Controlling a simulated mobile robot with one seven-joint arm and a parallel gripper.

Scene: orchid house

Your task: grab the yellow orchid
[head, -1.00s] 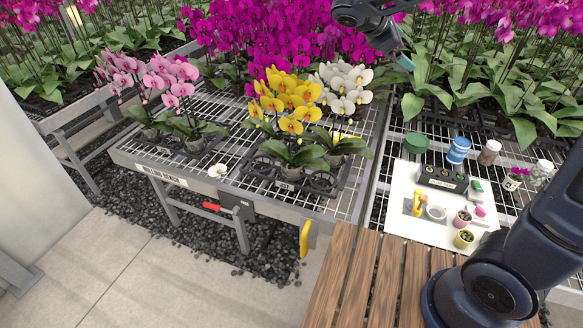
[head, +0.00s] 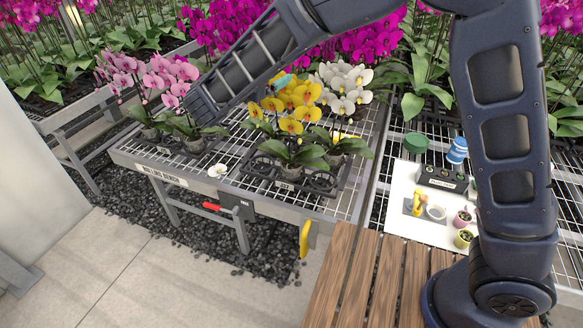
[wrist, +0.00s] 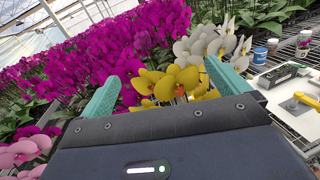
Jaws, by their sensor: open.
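The yellow orchid (head: 290,123) stands upright in a black pot tray (head: 262,170) near the front of the rolling bench, with green leaves below its blooms. A second leafy pot stands close on its right; I cannot tell which yellow blooms belong to which pot. My arm reaches over from the right and partly covers the upper blooms in the head view. My gripper (wrist: 163,88) is open and empty, its teal fingers spread apart. In the wrist view the yellow blooms (wrist: 172,82) show between the fingers, beyond the gripper body. The pot is hidden there.
White orchids (head: 346,82) stand just behind and right of the yellow ones, with dense magenta orchids (head: 335,42) behind. Pink orchids (head: 165,78) are at left. A loose white bloom (head: 217,170) lies on the bench's front edge. A white mat (head: 402,220) with small items lies at right.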

